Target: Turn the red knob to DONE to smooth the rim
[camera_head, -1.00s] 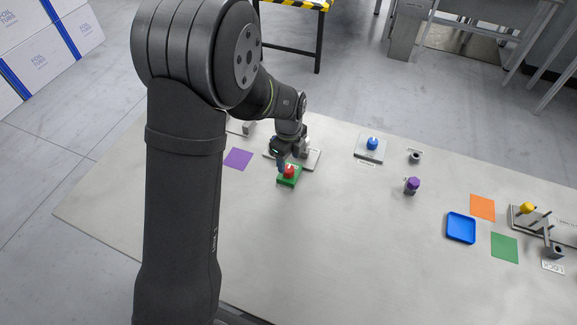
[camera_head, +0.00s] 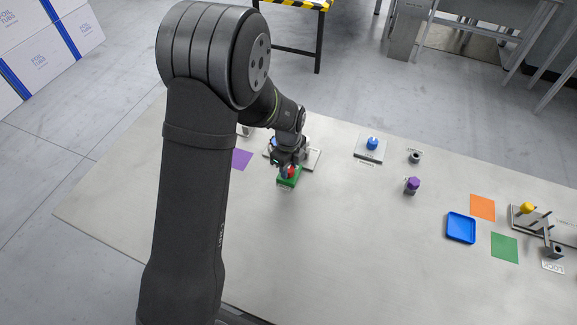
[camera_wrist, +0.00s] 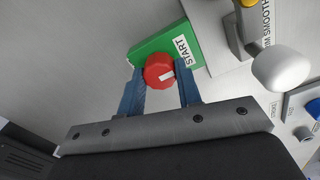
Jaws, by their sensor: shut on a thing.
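The red knob (camera_wrist: 159,70) sits on a green block (camera_wrist: 150,48) with a white START label (camera_wrist: 183,52) beside the knob in the wrist view. A white mark shows on the knob's face. The DONE label cannot be made out. My gripper (camera_wrist: 160,84) has one finger on each side of the knob and is shut on it. In the head view my gripper (camera_head: 288,167) is down at the green block (camera_head: 289,181) and partly covers the red knob (camera_head: 291,172).
Next to the block is a grey plate with a white-knobbed lever (camera_wrist: 281,68) and a partly visible smoothing label. To the right stand a blue-knobbed station (camera_head: 372,144), a purple-topped piece (camera_head: 412,185), a blue tray (camera_head: 461,228) and a yellow-topped stand (camera_head: 526,208). The front table is clear.

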